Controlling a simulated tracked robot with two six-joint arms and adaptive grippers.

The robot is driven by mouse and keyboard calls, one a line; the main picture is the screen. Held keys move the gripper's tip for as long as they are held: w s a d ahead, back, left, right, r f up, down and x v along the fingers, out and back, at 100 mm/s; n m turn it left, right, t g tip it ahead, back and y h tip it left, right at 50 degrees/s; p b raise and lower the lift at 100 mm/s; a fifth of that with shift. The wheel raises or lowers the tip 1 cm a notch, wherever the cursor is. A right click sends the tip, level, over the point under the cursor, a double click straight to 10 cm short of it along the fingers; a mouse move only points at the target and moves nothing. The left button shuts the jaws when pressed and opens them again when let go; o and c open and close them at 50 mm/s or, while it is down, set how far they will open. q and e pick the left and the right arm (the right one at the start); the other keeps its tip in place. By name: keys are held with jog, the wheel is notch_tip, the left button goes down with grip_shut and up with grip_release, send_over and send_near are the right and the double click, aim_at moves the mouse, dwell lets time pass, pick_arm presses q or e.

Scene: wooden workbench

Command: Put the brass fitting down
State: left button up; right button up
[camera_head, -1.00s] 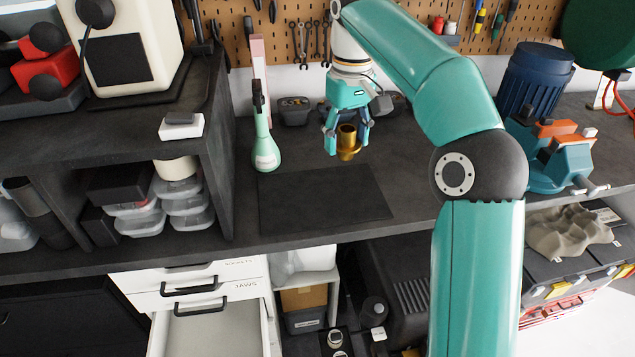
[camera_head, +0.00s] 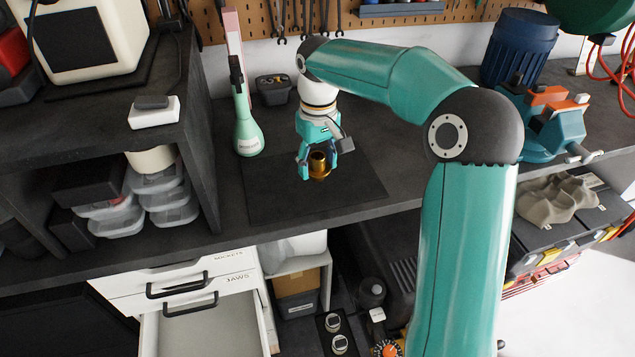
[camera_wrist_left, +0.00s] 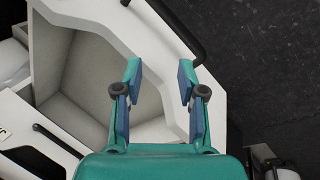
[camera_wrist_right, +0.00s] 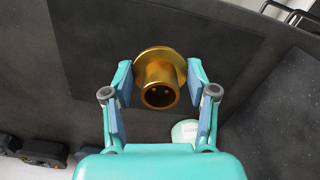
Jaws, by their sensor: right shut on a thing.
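The brass fitting (camera_head: 319,165) is a gold flanged tube held between the fingers of my right gripper (camera_head: 318,172), over the dark mat (camera_head: 268,203) on the workbench. In the right wrist view the fitting (camera_wrist_right: 160,80) sits between the fingertips, its open tube end toward the camera and its flange on the far side. I cannot tell whether it touches the mat. My left gripper (camera_wrist_left: 160,82) is open and empty in the left wrist view, above the open drawer (camera_wrist_left: 85,90). It does not show in the head view.
A green bottle (camera_head: 248,137) stands left of the mat. A blue bin (camera_head: 518,48) and a teal vise (camera_head: 545,125) stand at the right. A shelf unit with clear boxes (camera_head: 170,205) is at the left. The open drawer (camera_head: 205,325) is below the bench edge.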

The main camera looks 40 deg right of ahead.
aim_at(318, 156)
jog(key=shift+f, duration=2.8)
jog(key=o, duration=1.3)
jog(key=shift+f, duration=0.1)
notch_tip(318, 156, up, 12)
jog(key=shift+r+p, duration=0.15)
jog(key=shift+p, duration=0.15)
